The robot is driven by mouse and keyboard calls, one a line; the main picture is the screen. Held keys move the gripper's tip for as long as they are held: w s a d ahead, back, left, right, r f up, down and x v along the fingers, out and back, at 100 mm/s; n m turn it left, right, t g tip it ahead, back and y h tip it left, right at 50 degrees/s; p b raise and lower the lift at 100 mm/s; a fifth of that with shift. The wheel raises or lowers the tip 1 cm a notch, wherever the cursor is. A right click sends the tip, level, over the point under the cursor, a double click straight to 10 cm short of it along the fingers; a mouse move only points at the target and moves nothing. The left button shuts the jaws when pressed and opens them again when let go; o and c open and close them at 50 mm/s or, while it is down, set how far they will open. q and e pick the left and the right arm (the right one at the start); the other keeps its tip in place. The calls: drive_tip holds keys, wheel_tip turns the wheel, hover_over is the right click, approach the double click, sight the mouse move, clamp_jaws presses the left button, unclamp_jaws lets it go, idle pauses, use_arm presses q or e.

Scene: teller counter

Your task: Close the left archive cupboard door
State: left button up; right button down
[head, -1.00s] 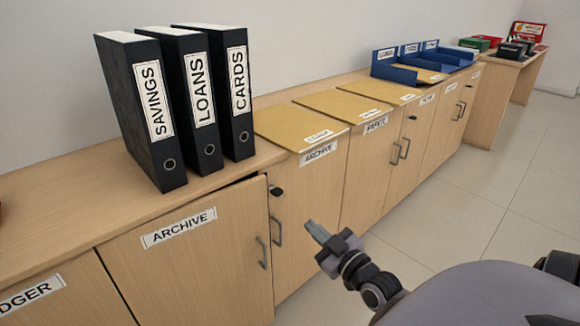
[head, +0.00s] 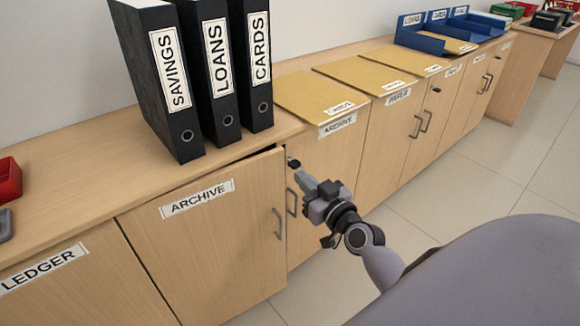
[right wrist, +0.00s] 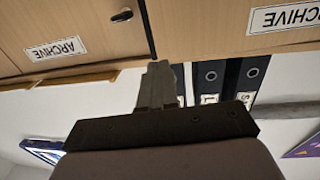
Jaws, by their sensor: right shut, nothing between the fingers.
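The left archive cupboard door (head: 210,255), pale wood with an ARCHIVE label, stands slightly ajar in the head view, a dark gap along its top edge. Its grey handle (head: 279,224) is near its right edge. The door also shows upside down at the top right of the right wrist view (right wrist: 215,30). The right archive door (head: 325,185), with a handle and a dark lock, looks flush. My right gripper (head: 299,174) is shut and empty, in front of the cupboard near the right door's lock, to the right of the left door's edge. My left gripper is out of view.
A LEDGER door (head: 60,295) adjoins on the left. The tiled floor (head: 450,185) on the right is clear.

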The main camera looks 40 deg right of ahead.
sight(283, 160)
drive_tip(key=w, duration=0.4)
drive_tip(key=shift+w+d, duration=0.1)
drive_tip(key=shift+w, duration=0.25)
use_arm(q)
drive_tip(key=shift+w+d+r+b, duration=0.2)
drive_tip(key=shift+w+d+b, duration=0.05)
drive_tip(key=shift+b, duration=0.05)
use_arm(e)
drive_tip(key=shift+w, duration=0.75)
drive_tip(key=shift+w+d+f+b, duration=0.1)
drive_tip(key=shift+w+b, duration=0.3)
drive_tip(key=shift+b, duration=0.1)
drive_tip(key=shift+w+n+y+b, duration=0.3)
drive_tip(key=shift+w+b, duration=0.1)
drive_tip(key=shift+w+y+b, duration=0.3)
drive_tip(key=shift+w+b, duration=0.1)
drive_tip(key=shift+w, duration=0.1)
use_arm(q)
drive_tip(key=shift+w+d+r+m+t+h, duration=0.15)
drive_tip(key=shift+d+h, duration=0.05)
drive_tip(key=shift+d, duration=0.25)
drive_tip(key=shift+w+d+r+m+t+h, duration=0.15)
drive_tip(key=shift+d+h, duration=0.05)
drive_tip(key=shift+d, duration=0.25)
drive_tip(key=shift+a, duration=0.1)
